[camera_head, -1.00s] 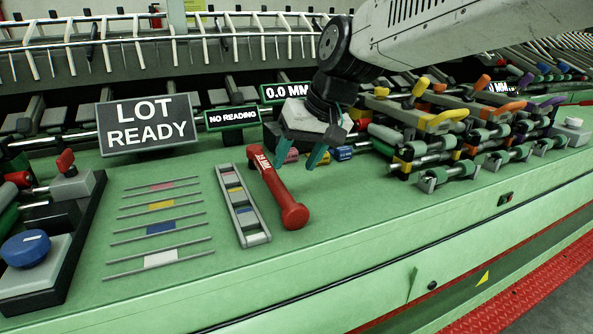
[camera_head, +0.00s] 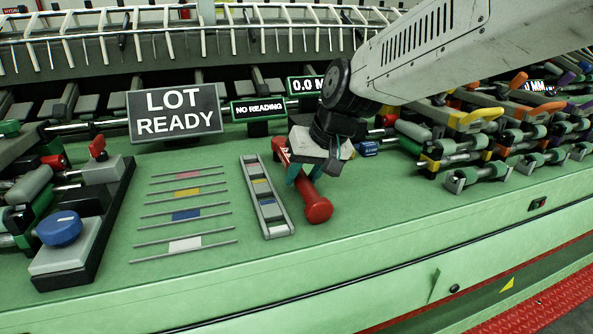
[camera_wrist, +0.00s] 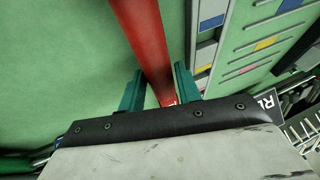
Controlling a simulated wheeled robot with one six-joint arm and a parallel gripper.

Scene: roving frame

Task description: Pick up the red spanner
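The red spanner (camera_head: 315,203) lies on the green bench top, just right of a grey slotted holder. Its rounded near end points toward the front edge, and its middle is partly hidden behind my gripper. My gripper (camera_head: 303,178) is low over the spanner with its teal fingers apart, one on each side of the handle. In the wrist view the red handle (camera_wrist: 145,45) runs down between the two open fingers (camera_wrist: 160,95). Contact cannot be told.
The grey slotted holder (camera_head: 258,171) with coloured marks lies close left of the spanner. Thin rods with coloured bands (camera_head: 186,215) lie further left. A "LOT READY" sign (camera_head: 175,112) stands behind. Clamps with coloured handles (camera_head: 470,150) crowd the right. Bench right of the spanner is clear.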

